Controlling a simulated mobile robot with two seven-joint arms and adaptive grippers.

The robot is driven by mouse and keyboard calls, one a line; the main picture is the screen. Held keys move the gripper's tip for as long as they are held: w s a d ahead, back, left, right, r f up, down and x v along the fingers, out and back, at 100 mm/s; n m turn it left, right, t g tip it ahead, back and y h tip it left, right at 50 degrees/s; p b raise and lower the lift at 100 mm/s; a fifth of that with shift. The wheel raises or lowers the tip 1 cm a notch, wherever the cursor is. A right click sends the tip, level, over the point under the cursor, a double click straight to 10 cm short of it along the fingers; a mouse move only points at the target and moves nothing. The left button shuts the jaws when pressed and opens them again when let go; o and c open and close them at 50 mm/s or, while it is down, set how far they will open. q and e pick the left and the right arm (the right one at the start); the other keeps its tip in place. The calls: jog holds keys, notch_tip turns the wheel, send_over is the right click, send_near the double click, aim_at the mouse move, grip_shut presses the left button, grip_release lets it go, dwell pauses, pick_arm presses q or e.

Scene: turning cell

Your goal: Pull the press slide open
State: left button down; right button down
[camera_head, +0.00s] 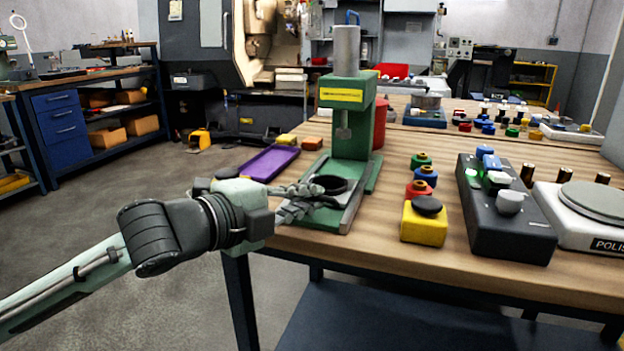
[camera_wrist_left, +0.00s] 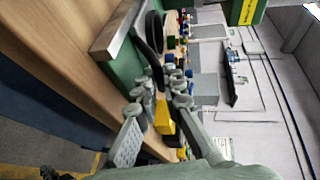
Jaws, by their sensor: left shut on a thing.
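The green bench press (camera_head: 348,120) stands upright on the wooden table, with a yellow label and a grey ram above its base. Its slide, with a black round piece (camera_head: 332,184) on top, lies between pale metal rails at the front of the base. My left gripper (camera_head: 316,196) reaches in from the left, low at the slide's front. Its fingers are closed on the black part of the slide; the exact contact is partly hidden. In the left wrist view the closed fingers (camera_wrist_left: 165,88) meet a black curved edge (camera_wrist_left: 153,50) beside a metal rail. My right gripper is not in view.
A purple tray (camera_head: 268,163) lies left of the press. The table's front edge (camera_head: 400,265) is close below my gripper, with open floor at left.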

pick_arm(q)
jog(key=shift+s+a, duration=0.25)
jog(key=shift+s, duration=0.5)
jog(key=shift+w, duration=0.1)
jog(key=c, duration=1.6)
grip_release()
jog(key=v, duration=0.7)
jog(key=shift+s+a, duration=0.1)
jog(key=shift+s, duration=0.1)
